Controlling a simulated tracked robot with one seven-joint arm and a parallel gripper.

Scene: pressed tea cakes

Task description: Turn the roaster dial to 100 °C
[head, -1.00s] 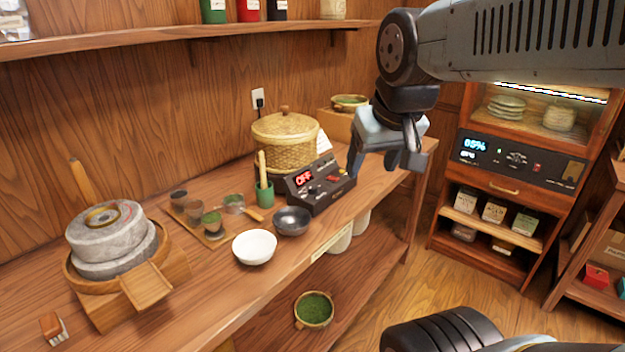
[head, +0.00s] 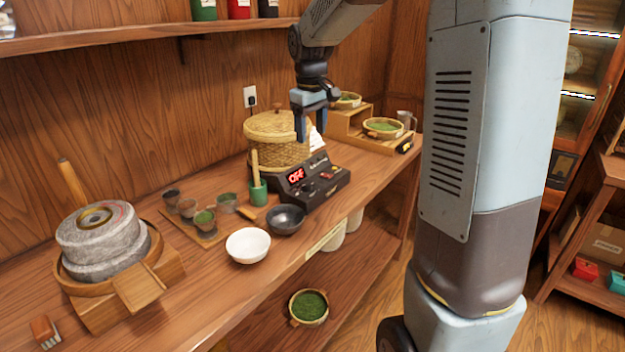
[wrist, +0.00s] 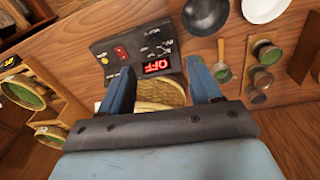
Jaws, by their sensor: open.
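The roaster is a black control box (head: 330,190) on the bench in front of a lidded woven basket (head: 268,150). Its red display (head: 296,174) reads OFF. A small dark dial (head: 309,189) seems to sit on its sloped face, too small to read a setting. My gripper (head: 311,126) points down, open and empty, above the box and next to the basket's right side. In the wrist view the box (wrist: 108,48) and its upside-down display (wrist: 157,67) lie beyond my open fingers (wrist: 162,78). The basket (wrist: 160,90) shows between them, partly hidden.
A green cup (head: 258,193) with a wooden tool stands left of the box. A dark bowl (head: 286,220) and white bowl (head: 248,246) are in front. A stone mill (head: 100,240) is at left. A wooden stand with bowls (head: 383,137) is at right.

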